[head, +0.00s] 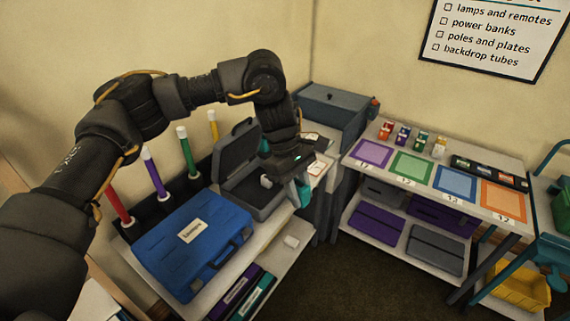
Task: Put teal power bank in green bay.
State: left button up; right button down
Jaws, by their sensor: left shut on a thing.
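My left gripper (298,184) points down beside the open grey case and is shut on the teal power bank (304,194). Only part of the power bank shows; the gripper hides the rest. The green bay (411,167) is a green square on the right table, between the purple and blue squares. It looks empty. The gripper and the power bank are to the left of it, apart from it. My right gripper is not in view.
The open grey case (238,158) and a closed blue case (192,240) lie on the left bench. A dark grey box (335,110) stands in the corner. Several small items stand behind the bays, and a dark tray (490,172) lies behind the blue and orange squares.

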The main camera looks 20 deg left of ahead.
pick_arm(q)
jog(key=s+a+f+m, duration=0.2)
jog(key=s+a+f, duration=0.35)
jog(key=a, duration=0.35)
notch_tip(320, 180, down, 13)
jog(key=s+a+b, duration=0.1)
jog(key=b, duration=1.2)
jog(key=shift+s+a+m+g+y+b, duration=0.3)
jog(key=shift+s+a+g+b, duration=0.05)
jog(key=shift+g+b, duration=0.05)
